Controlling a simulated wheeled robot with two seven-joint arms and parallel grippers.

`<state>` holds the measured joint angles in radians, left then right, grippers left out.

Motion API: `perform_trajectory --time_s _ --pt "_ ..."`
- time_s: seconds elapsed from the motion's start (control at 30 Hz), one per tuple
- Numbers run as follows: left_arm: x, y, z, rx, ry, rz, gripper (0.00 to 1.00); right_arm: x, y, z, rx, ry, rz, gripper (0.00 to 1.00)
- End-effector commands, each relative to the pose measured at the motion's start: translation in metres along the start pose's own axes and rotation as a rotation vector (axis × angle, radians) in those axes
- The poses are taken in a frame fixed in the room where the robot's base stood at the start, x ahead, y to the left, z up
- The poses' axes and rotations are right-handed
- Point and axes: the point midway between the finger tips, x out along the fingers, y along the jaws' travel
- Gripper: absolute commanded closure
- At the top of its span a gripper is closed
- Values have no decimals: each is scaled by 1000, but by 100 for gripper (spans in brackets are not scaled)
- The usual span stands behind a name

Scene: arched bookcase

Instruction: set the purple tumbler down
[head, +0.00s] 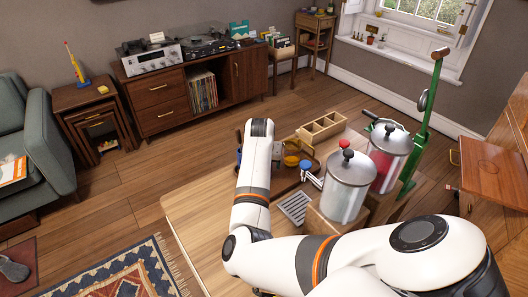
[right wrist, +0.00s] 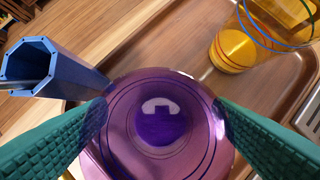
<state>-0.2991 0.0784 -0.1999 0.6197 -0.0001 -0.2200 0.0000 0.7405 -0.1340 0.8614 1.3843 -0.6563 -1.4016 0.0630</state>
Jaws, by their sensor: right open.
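The purple tumbler (right wrist: 125,148) shows in the right wrist view, seen from above into its round mouth. My right gripper (right wrist: 162,107) is open, with one green ridged finger on each side of the tumbler. The tumbler is over the brown tray (right wrist: 178,50); its base is hidden, so I cannot tell whether it touches the tray. In the head view my right arm hides the tumbler and the right gripper. My left gripper is in neither view.
A dark blue faceted cup (right wrist: 35,62) lies left of the tumbler, and an amber glass (right wrist: 240,48) is at its upper right. In the head view, two lidded canisters (head: 347,185) (head: 388,158), a wooden divided box (head: 321,128) and a metal grille (head: 294,207) are on the table (head: 190,215).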

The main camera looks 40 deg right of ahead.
Motion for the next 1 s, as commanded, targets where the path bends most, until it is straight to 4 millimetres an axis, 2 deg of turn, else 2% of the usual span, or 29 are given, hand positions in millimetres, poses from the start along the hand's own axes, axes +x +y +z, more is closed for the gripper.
perform_trajectory --time_s 0.3,0.5,0.7,1.0 --pt "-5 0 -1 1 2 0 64 -64 1 1 1 -3 3 25" --pt "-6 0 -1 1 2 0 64 -99 1 0 0 -1 2 25" --pt "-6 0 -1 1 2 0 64 -114 0 0 0 -1 1 25" --pt "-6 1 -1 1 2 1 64 -116 0 0 0 1 1 25"
